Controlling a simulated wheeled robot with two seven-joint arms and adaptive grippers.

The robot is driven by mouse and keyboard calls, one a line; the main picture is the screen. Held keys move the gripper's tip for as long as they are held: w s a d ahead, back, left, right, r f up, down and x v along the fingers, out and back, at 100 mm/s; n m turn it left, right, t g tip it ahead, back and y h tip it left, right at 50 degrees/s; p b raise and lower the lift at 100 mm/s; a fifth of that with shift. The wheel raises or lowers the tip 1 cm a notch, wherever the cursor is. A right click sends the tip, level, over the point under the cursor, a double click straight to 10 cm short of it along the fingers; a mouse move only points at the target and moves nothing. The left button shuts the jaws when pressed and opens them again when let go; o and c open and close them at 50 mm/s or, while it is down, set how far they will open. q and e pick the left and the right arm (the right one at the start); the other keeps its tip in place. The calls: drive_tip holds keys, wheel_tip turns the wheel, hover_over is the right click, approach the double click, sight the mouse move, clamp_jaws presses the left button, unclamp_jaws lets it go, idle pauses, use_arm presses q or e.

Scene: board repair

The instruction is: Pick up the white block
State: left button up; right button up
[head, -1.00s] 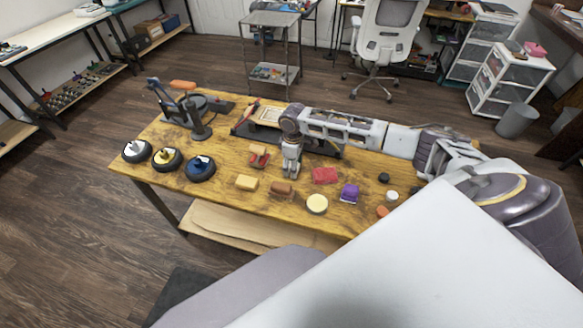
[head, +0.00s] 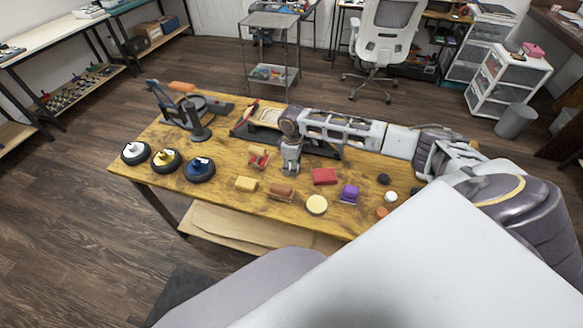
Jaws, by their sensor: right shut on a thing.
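My right gripper (head: 289,172) points down over the middle of the wooden table (head: 232,213), behind the brown block (head: 281,190). It is shut on a small pale thing between its fingertips, which I take to be the white block; the fingers hide most of it. No other white block shows on the table. A small white round piece (head: 390,196) stands at the right, apart from the gripper. My left gripper is not in view.
Close around the gripper are a yellow block (head: 246,184), a red block (head: 324,176), a cream disc (head: 316,204) and a purple block (head: 349,194). Three round spools (head: 200,169) stand at the left end. A dark stand (head: 190,115) rises at the back left.

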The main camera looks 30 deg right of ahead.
drive_tip(key=shift+r, duration=0.7)
wheel_tip(320, 180, up, 8)
drive_tip(key=shift+f, duration=0.15)
drive_tip(key=shift+r, duration=0.45)
drive_tip(key=shift+m, duration=0.8)
drive_tip(key=shift+s+d+m, duration=0.1)
drive_tip(key=shift+d+m, duration=0.15)
drive_tip(key=shift+m, duration=0.85)
drive_tip(key=s+a+m, duration=0.1)
drive_tip(key=a, duration=0.3)
drive_tip(key=s+a+f+m, duration=0.1)
drive_tip(key=s+a+m, duration=0.1)
drive_tip(key=a, duration=0.3)
drive_tip(key=s+a+f+m, duration=0.1)
drive_tip(key=a, duration=0.3)
drive_tip(key=shift+s+a+f, duration=0.15)
drive_tip(key=shift+a, duration=0.1)
drive_tip(key=shift+s+f, duration=0.1)
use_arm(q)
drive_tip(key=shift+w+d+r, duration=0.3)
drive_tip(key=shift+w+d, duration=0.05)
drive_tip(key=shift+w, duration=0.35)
